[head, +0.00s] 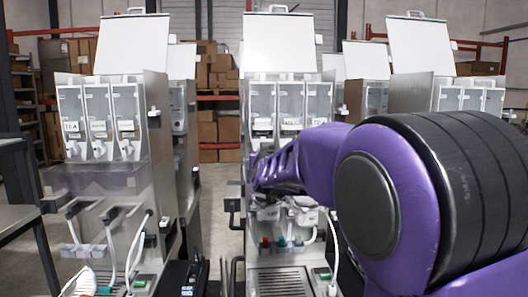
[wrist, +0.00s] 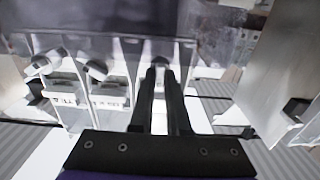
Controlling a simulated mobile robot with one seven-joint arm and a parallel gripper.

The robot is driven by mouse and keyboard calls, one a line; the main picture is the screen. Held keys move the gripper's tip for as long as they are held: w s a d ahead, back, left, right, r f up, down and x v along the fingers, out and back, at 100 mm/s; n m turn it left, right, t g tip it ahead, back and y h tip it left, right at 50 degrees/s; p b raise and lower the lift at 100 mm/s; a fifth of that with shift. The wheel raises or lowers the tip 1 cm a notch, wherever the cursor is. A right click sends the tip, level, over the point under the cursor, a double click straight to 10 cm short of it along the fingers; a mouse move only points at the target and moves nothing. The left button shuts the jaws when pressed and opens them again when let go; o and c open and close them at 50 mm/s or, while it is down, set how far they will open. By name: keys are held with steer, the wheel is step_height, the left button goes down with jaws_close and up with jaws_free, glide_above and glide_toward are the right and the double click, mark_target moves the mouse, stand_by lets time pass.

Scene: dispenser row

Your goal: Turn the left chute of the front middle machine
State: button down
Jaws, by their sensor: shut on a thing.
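The front middle machine (head: 290,95) stands in the centre of the head view, with clear canisters under a raised white lid. My purple arm reaches across its front and hides part of the chute row; my gripper's fingertips cannot be made out there. In the wrist view, my gripper (wrist: 161,72) has its two dark fingers close together, shut on a chute (wrist: 160,61) at the end of the row. That chute is mostly hidden between the fingertips. Two other chutes, a middle one (wrist: 96,70) and a far one (wrist: 40,65), show to its left, apart from the fingers.
Another dispenser machine (head: 115,120) stands at left, and one at right (head: 455,95) is partly behind my arm. A narrow floor aisle (head: 213,200) runs between the left and middle machines. A drip tray (head: 280,282) juts out low on the middle machine.

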steer(key=shift+r, duration=0.1)
stand_by(0.3)
steer(key=c, duration=0.9)
jaws_free()
steer(key=shift+s, duration=0.15)
